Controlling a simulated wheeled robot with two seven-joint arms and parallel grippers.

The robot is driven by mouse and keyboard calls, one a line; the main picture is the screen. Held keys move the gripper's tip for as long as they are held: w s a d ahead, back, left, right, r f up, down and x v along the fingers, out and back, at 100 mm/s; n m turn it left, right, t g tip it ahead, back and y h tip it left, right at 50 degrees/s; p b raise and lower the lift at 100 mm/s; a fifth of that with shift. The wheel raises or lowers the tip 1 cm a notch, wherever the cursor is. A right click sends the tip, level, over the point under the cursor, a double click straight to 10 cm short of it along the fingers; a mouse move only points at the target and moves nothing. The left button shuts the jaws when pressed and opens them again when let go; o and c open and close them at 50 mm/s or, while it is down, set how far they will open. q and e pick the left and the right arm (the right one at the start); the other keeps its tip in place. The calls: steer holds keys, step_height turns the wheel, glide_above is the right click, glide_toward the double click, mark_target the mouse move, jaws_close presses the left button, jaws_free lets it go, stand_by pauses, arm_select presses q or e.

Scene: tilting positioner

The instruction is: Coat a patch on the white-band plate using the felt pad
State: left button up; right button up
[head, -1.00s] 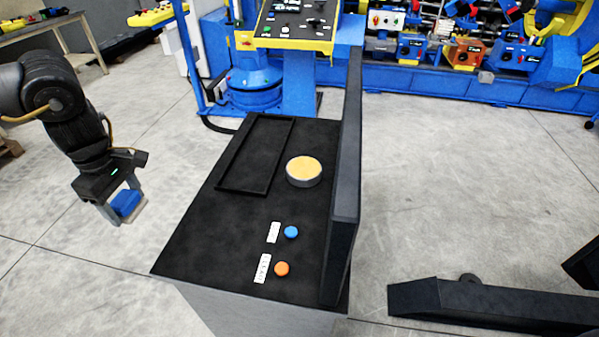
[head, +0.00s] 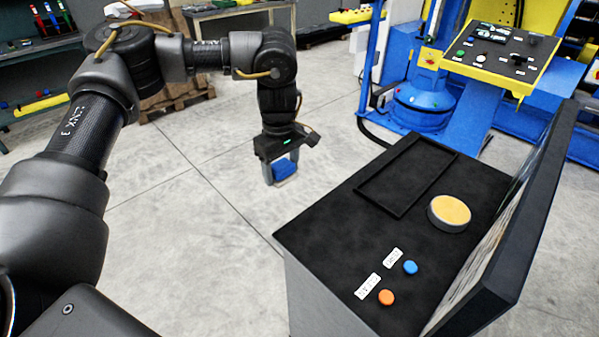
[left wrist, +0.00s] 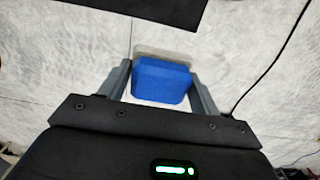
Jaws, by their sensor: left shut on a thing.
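My left gripper (head: 281,174) is shut on the felt pad (head: 285,168), a blue block with a pale underside. It holds the pad in the air, left of the black-topped stand and apart from it. In the left wrist view the pad (left wrist: 162,80) sits between the two fingers of the gripper (left wrist: 160,84). A round tin with a yellow-orange top (head: 449,212) stands on the stand. I cannot make out the white-band plate. An upright dark panel (head: 510,240) edges the stand's right side, its face seen at a steep slant. My right gripper is not in view.
The stand top (head: 340,225) carries an empty shallow black tray (head: 400,208), a blue button (head: 410,267) and an orange button (head: 387,297) with white labels. A blue machine with a yellow-edged control panel (head: 500,58) stands behind. Floor left of the stand is clear.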

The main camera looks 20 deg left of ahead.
arm_select(q)
steer(key=shift+s, duration=0.1)
steer(key=s+d+f+m, duration=0.2)
steer(key=s+d+m, duration=0.1)
steer(key=s+m, duration=0.3)
steer(key=s+d+f+m, duration=0.2)
steer(key=s+f+m, duration=0.1)
steer(key=s+m, duration=0.4)
steer(key=shift+s+d+m, duration=0.3)
steer(key=shift+s+d, duration=0.1)
steer(key=shift+s, duration=0.6)
